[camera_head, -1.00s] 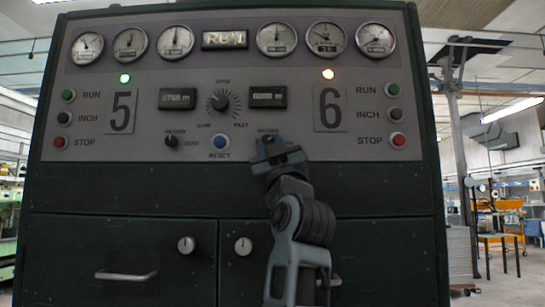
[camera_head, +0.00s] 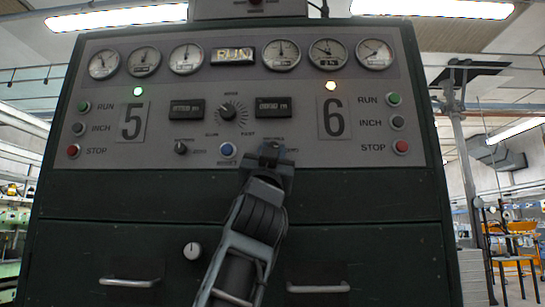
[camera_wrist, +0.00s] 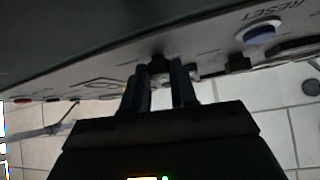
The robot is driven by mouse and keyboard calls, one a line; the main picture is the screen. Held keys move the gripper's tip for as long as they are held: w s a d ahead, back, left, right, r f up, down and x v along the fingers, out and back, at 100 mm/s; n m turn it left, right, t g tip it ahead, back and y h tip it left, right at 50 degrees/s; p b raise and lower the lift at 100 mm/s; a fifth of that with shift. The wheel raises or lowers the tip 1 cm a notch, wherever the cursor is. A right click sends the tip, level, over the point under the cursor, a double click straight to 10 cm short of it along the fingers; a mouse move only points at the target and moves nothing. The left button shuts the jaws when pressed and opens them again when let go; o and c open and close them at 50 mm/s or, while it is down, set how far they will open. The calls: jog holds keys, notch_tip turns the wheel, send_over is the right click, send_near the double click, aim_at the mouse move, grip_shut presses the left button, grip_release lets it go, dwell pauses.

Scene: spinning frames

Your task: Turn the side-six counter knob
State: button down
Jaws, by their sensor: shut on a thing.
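The control panel (camera_head: 310,150) faces me, with the side-six counter (camera_head: 273,106) right of its centre. The side-six counter knob is hidden behind my gripper (camera_head: 270,150) in the head view, just below that counter. In the wrist view, a small dark knob (camera_wrist: 160,63) shows between the fingertips of my gripper (camera_wrist: 160,75). My gripper is shut on this knob, close against the panel. Exactly how the fingertips touch it, and which way its pointer faces, is too dark to tell.
The blue reset button (camera_head: 227,150) and the side-five counter knob (camera_head: 180,147) lie left of my gripper. The speed dial (camera_head: 228,111) is above. Side six's run, inch and stop buttons (camera_head: 401,146) are farther right. Drawer handles (camera_head: 318,288) stick out below.

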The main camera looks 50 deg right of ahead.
jog(key=shift+w, duration=0.15)
jog(key=c, duration=0.9)
grip_release()
jog(key=shift+b+v, duration=0.45)
jog(key=shift+v, duration=3.55)
